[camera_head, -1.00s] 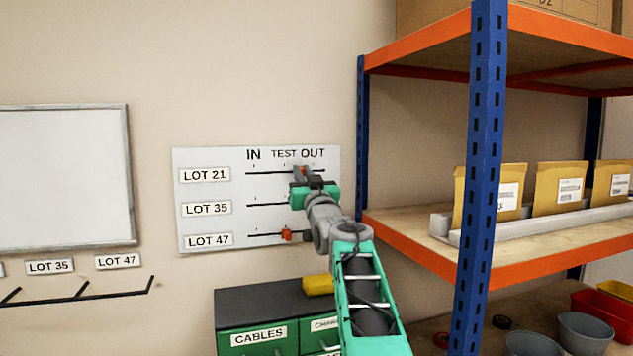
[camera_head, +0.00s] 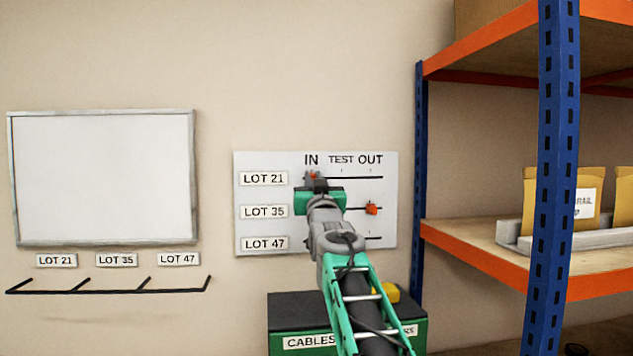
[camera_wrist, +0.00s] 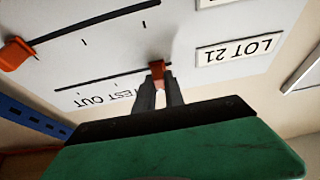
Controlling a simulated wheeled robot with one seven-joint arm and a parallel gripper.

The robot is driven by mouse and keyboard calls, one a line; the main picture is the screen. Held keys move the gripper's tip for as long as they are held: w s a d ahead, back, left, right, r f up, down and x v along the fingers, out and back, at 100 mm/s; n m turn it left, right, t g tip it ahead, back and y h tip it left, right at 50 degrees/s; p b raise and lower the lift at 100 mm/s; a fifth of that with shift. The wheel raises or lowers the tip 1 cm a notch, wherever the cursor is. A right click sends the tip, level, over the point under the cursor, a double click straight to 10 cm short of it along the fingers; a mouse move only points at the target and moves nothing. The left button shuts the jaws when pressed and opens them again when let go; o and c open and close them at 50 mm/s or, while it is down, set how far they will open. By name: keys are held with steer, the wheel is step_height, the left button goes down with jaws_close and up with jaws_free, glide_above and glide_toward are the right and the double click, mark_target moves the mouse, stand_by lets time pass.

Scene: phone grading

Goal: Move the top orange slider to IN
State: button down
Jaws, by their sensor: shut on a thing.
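The top orange slider (camera_head: 313,175) is on the LOT 21 track, at its left end under the word IN. In the wrist view the slider (camera_wrist: 158,69) sits between my fingertips. My gripper (camera_head: 314,183) is shut on it. The white slider board (camera_head: 262,228) hangs on the wall with labels LOT 21, LOT 35 and LOT 47. The LOT 35 slider (camera_head: 371,208) is at the right, under OUT, and also shows at the left of the wrist view (camera_wrist: 14,54). The LOT 47 slider is hidden behind my arm in the head view.
A whiteboard (camera_head: 104,178) and a hook rail (camera_head: 104,288) are on the wall to the left. A blue and orange shelf (camera_head: 480,262) stands close on the right. A cabinet (camera_head: 290,308) labelled CABLES stands below the board. The wall between whiteboard and board is clear.

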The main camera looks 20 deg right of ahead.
steer(key=c, duration=1.4)
jaws_free()
steer(key=shift+w+a, duration=0.1)
steer(key=shift+a, duration=0.15)
steer(key=b+v, duration=0.3)
steer(key=v, duration=0.4)
steer(key=shift+s+f+b, duration=0.2)
steer(key=shift+s+b, duration=0.15)
